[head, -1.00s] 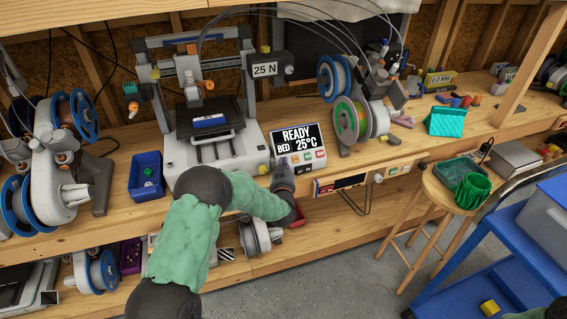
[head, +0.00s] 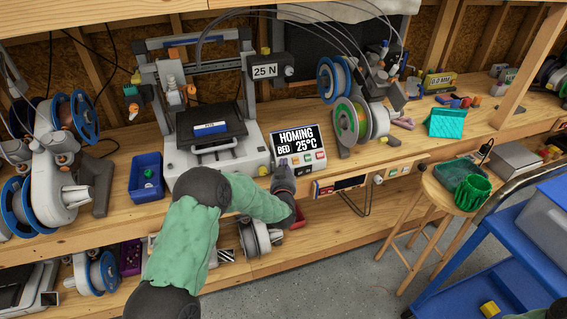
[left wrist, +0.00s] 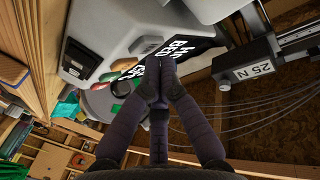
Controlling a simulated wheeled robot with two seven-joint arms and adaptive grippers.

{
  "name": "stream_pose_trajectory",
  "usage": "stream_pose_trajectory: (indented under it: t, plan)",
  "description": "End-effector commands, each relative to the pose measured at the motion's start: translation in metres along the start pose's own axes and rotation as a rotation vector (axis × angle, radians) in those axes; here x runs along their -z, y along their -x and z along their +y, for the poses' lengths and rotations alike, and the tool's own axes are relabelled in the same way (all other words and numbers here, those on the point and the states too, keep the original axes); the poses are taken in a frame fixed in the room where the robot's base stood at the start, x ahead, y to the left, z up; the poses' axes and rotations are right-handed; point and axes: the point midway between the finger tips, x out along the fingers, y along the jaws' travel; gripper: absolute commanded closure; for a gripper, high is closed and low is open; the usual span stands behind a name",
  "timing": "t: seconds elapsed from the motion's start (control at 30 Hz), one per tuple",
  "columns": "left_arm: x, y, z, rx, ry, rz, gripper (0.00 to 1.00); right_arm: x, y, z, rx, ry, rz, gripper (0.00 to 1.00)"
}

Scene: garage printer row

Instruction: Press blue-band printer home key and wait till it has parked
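The printer (head: 250,152) stands on the bench with its bed (head: 236,131) bearing a blue-and-white item (head: 209,128). Its control panel (head: 312,165) has a screen (head: 297,139) reading "HOMING BED 25°C" and coloured keys beneath. The print head (head: 172,85) is at the left part of the gantry. My left gripper (head: 283,163) is at the panel's lower left, over the key area. In the left wrist view its dark fingers (left wrist: 160,68) are together and empty, tips in front of the screen (left wrist: 188,50). They hide the key under them; I cannot tell contact. My right gripper is out of view.
A blue bin (head: 146,190) and spools (head: 50,190) stand left of the printer. More spools (head: 350,120) stand close right of the panel. A second panel (head: 350,183) hangs on the bench edge. A stool (head: 440,197) and blue cart (head: 520,220) stand at right.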

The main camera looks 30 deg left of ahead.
Motion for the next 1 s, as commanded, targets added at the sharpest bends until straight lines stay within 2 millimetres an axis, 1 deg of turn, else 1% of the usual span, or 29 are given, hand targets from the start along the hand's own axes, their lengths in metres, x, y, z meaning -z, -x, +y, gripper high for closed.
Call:
stream_pose_trajectory:
  t: [0.1,0.4,0.53,1.0]
  plan:
    - [0.005,0.004,0.000,0.000,0.000,0.001,1.00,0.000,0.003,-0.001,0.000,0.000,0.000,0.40]
    - [0.005,0.004,0.000,0.000,0.000,0.001,1.00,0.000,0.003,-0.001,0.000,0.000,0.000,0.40]
    - [0.008,0.006,0.000,0.000,0.000,0.002,1.00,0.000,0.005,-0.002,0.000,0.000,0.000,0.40]
    - [0.037,0.033,0.000,-0.001,0.000,0.002,1.00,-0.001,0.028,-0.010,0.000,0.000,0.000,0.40]
